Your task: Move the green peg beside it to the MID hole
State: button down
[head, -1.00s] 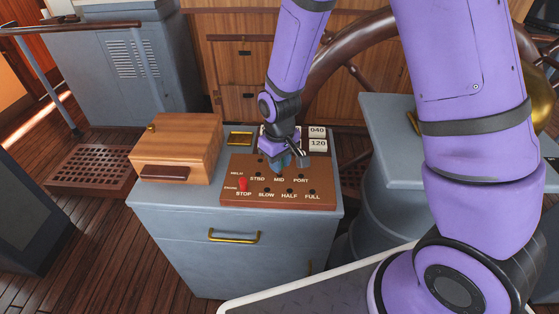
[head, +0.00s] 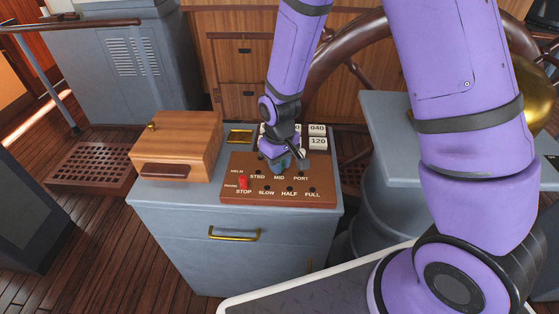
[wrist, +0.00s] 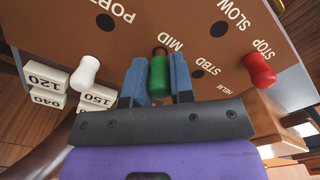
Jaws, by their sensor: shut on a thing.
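The green peg (wrist: 157,76) is between the two blue fingers of my gripper (wrist: 155,82) in the wrist view, and they are shut on it. Its far end is close to the dark MID hole (wrist: 160,50) in the brown board. I cannot tell whether the tip has entered the hole. In the head view my gripper (head: 277,161) is low over the back row of the brown board (head: 235,192), near the MID label, and hides the peg. The red peg (head: 243,182) stands at STOP; it also shows in the wrist view (wrist: 258,70).
A wooden box (head: 190,140) stands left of the board on the grey cabinet (head: 180,230). White number tiles (head: 318,143) stand behind the board. A white peg (wrist: 86,70) is near them in the wrist view. A ship's wheel (head: 345,60) is behind.

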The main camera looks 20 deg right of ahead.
jog(key=shift+f, duration=0.5)
dwell(0.4)
jog(key=c, duration=0.9)
grip_release()
jog(key=shift+r, duration=0.15)
jog(key=shift+r, duration=3.35)
